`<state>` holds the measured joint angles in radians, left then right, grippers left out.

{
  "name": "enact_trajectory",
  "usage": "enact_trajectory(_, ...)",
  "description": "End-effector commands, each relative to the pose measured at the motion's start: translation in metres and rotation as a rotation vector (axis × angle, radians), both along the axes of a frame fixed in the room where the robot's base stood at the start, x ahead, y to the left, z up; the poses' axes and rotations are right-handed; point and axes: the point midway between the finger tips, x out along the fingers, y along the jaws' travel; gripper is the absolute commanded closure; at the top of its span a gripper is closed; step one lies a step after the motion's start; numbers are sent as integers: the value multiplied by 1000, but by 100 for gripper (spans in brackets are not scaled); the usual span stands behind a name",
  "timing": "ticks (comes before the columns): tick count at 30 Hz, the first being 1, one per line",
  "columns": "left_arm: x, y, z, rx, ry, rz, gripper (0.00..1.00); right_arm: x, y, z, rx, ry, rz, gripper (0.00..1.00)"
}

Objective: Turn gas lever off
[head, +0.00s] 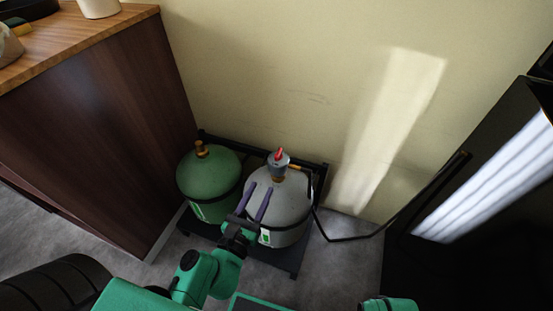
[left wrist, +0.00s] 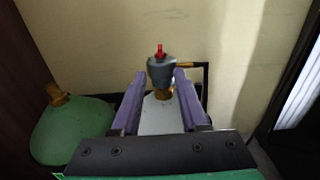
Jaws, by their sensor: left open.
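The gas lever (head: 280,153) is a small red handle on top of a grey regulator (head: 278,161). The regulator sits on the brass valve of a light grey gas cylinder (head: 287,208). In the left wrist view the red lever (left wrist: 159,50) stands upright above the regulator (left wrist: 160,70). My left gripper (head: 258,203) is open, with its two purple fingers in front of the grey cylinder's upper part and short of the lever. In the left wrist view the regulator shows beyond and between the fingertips, and nothing is held. My right gripper is not in view.
A green cylinder (head: 209,185) stands left of the grey one in a dark rack (head: 295,262). A black hose (head: 352,238) runs right from the regulator. A wooden cabinet (head: 95,120) is at left, a black appliance (head: 480,190) at right. A wall is close behind.

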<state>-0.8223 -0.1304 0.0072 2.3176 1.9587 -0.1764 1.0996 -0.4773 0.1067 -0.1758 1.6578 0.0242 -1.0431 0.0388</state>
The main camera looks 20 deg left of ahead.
Motion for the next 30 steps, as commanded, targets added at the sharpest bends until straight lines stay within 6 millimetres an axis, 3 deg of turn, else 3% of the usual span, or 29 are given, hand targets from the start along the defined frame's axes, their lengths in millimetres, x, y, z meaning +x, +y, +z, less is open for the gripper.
enact_trajectory(7,52,-3,8,5,-4,-3,56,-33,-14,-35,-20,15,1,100)
enact_trajectory(15,115,-8,2,7,-2,-3,56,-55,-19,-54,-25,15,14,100)
enact_trajectory(19,127,-8,1,7,0,-1,56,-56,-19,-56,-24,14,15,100)
enact_trajectory(26,129,-8,0,7,1,-1,56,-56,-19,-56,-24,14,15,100)
enact_trajectory(27,129,-8,0,7,1,-1,64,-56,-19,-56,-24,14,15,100)
enact_trajectory(30,129,-8,0,7,1,-1,100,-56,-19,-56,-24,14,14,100)
